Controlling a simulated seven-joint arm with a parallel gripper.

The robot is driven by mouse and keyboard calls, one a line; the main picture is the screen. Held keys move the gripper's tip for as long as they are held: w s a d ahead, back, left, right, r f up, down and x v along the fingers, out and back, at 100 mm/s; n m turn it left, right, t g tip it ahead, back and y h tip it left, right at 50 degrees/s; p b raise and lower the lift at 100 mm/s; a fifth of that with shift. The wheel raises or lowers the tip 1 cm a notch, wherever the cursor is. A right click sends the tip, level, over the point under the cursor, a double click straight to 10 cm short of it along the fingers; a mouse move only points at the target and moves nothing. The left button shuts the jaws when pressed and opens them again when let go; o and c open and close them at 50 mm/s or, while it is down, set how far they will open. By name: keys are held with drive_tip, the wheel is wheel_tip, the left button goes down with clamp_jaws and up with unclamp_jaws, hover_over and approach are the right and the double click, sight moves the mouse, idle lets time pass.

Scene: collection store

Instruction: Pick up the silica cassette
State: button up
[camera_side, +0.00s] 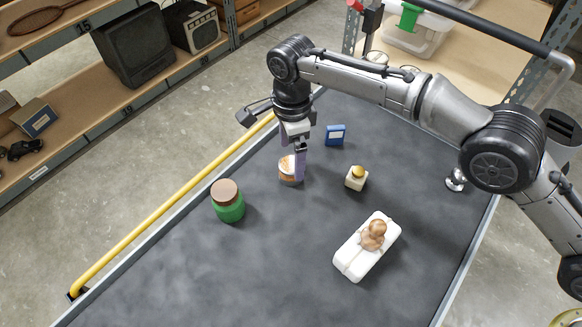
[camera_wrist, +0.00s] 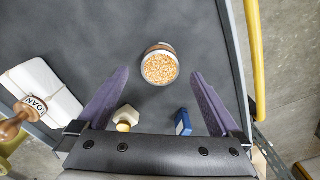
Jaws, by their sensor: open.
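The silica cassette is most likely the round clear-walled container of orange beads (camera_side: 287,166), upright on the dark grey table mat. In the wrist view the container (camera_wrist: 160,68) shows from above, ahead of and between the purple fingertips. My gripper (camera_side: 293,165) points down at it, and one finger hides part of its right side in the side view. In the wrist view my gripper (camera_wrist: 161,74) is open, with nothing held and clear mat on both sides of the container. I cannot tell how far above the mat the fingertips are.
A green jar with brown lid (camera_side: 228,203) stands left. A yellow rail (camera_side: 170,207) runs along the left edge.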

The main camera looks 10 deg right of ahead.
sight(292, 163)
drive_tip(key=shift+f, duration=2.65)
drive_tip(key=c, duration=1.5)
drive_tip(key=shift+r, duration=0.1)
